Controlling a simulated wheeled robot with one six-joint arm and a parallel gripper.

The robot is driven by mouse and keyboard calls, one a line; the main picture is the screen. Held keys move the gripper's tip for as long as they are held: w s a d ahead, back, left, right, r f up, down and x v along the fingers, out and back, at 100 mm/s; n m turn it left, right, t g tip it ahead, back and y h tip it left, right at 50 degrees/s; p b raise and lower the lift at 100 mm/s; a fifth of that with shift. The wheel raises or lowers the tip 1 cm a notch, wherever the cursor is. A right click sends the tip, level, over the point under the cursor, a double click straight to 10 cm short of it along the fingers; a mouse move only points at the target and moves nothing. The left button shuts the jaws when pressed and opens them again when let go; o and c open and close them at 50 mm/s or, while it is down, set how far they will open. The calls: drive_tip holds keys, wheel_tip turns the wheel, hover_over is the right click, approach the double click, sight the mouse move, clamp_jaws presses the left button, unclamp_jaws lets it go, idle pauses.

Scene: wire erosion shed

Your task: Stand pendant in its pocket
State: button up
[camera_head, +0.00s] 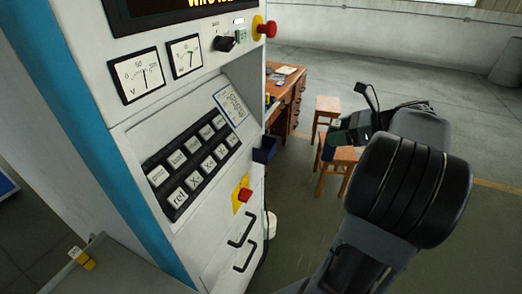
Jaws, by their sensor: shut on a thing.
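My gripper (352,128) is at the right of the head view, in front of the wooden stools. It is shut on the pendant (329,148), a small dark green and black thing that shows only in part. The fingertips and their exact hold are hard to make out, as my arm covers much of the view there. A dark blue open box, the pocket (265,150), is fixed to the right side of the machine cabinet. The pendant is held to the right of the pocket and apart from it in the picture.
The white and blue machine cabinet (215,215) fills the left, with a key panel (193,163), red stop buttons (244,195) and black handles (241,230). A wooden desk (288,88) and stools (327,106) stand behind. Open floor lies at the back right.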

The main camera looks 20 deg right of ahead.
drive_tip(key=w+a+p, duration=0.2)
drive_tip(key=w+a, duration=1.1)
drive_tip(key=w, duration=0.3)
approach(256, 135)
drive_tip(key=x, duration=0.4)
drive_tip(key=shift+w+a+r, duration=0.25)
drive_tip(key=shift+w+a, duration=0.1)
drive_tip(key=shift+w+a+f, duration=0.15)
drive_tip(key=shift+f, duration=0.45)
drive_tip(key=shift+f, duration=0.2)
drive_tip(key=o, duration=1.2)
drive_tip(key=shift+c, duration=0.2)
drive_tip(key=shift+r, duration=0.1)
